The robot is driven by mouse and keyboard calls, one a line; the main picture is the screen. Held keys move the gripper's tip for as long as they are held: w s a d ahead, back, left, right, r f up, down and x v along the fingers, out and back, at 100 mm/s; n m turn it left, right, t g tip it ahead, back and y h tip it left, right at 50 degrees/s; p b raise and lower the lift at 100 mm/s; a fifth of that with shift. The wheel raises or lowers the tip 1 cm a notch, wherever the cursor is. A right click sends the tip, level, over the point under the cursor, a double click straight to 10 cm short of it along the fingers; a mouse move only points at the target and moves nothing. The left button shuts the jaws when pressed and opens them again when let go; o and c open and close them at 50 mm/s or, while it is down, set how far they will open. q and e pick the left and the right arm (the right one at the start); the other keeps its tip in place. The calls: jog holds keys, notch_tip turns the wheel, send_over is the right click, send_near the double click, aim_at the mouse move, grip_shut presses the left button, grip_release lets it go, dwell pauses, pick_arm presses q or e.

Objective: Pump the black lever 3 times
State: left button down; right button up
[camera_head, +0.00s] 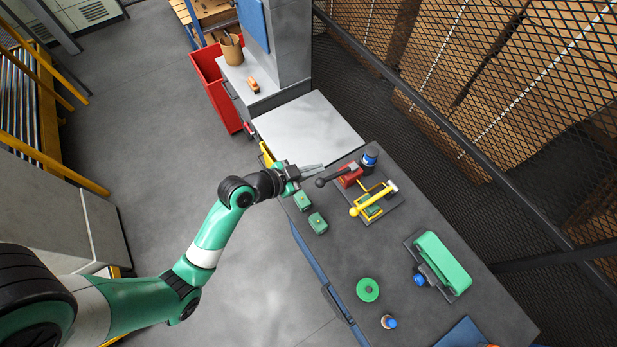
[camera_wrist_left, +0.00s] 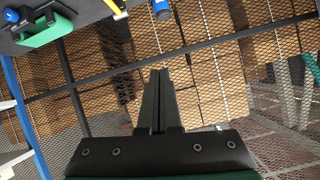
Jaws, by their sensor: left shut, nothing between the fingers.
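The black lever (camera_head: 333,178) has a round knob at its left end and joins a red body (camera_head: 350,175) on the dark bench top. My left gripper (camera_head: 318,166) is shut and empty, with its fingertips just above and left of the lever in the head view. I cannot tell whether they touch. In the left wrist view, the shut fingers (camera_wrist_left: 157,75) point at the mesh fence, and the lever is not clearly seen there. My right gripper is not in view.
A yellow-handled device (camera_head: 370,200) and a blue-capped dark cylinder (camera_head: 369,158) stand close to the lever. Green blocks (camera_head: 318,222) lie near the bench edge. A large green piece (camera_head: 442,262) sits farther right. A mesh fence (camera_head: 470,130) runs behind the bench.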

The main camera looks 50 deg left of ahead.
pick_arm(q)
jog(key=s+a+f+n+g, duration=0.1)
jog(key=s+a+f, duration=0.1)
jog(key=s+f, duration=0.4)
jog(key=shift+a+f+n+g+y, duration=0.25)
jog(key=shift+f+n+g+y, duration=0.05)
jog(key=shift+n+y, duration=0.1)
jog(key=s+f+b+x, duration=0.1)
jog(key=b+x, duration=0.4)
jog(key=x, duration=0.7)
jog(key=shift+a+f, duration=0.15)
jog(key=shift+f, duration=0.7)
